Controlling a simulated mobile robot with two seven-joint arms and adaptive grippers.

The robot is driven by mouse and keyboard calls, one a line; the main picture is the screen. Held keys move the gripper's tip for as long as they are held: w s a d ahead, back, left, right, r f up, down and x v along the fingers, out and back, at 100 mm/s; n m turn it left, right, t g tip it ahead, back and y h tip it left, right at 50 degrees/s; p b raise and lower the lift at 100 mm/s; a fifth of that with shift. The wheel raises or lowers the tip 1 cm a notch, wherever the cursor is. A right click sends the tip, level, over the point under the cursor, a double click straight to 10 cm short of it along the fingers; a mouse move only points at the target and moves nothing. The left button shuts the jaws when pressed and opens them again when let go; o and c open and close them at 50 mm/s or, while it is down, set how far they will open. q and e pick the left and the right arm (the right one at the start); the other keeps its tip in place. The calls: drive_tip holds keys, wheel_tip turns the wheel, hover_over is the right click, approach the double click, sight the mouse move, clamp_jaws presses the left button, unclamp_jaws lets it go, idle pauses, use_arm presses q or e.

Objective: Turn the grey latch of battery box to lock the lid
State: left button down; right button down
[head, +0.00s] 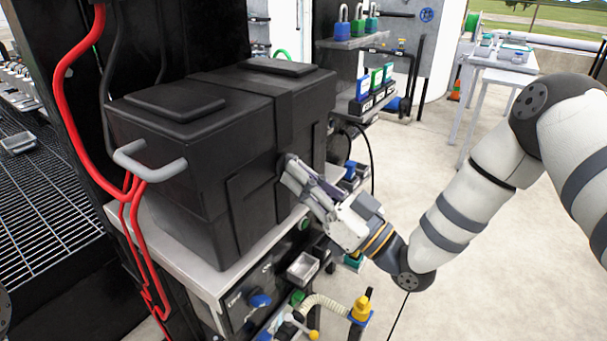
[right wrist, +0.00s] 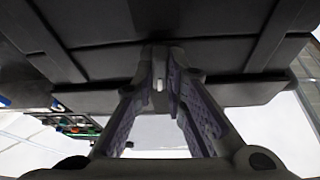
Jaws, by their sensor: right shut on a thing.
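The black battery box (head: 205,175) stands on a light bench top, its lid (head: 180,100) down on it. My right gripper (head: 287,172) is at the box's front face, below the lid. In the right wrist view the right gripper (right wrist: 160,75) has its fingertips drawn together on the small grey latch (right wrist: 158,84), against the dark face of the box. In the head view the fingers mostly hide the latch, so I cannot tell its angle. My left gripper is not in view.
A grey handle (head: 150,160) sticks out of the box's left side, beside red cables (head: 65,75). Shelves with padlocks (head: 342,25) stand behind. A yellow-capped fitting (head: 361,308) and a small metal tray (head: 303,268) sit below.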

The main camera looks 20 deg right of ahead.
drive_tip(key=shift+w+r+n+y, duration=0.1)
drive_tip(key=shift+r+n+y, duration=0.1)
drive_tip(key=shift+n, duration=0.35)
drive_tip(key=shift+w+r+n+y, duration=0.1)
drive_tip(key=shift+n+y, duration=0.1)
drive_tip(key=shift+n, duration=0.35)
drive_tip(key=c, duration=1.7)
unclamp_jaws()
drive_tip(key=shift+o, duration=0.5)
drive_tip(key=shift+s+f, duration=0.1)
drive_tip(key=shift+f, duration=0.1)
drive_tip(key=v, duration=1.1)
drive_tip(key=shift+s+d, duration=0.35)
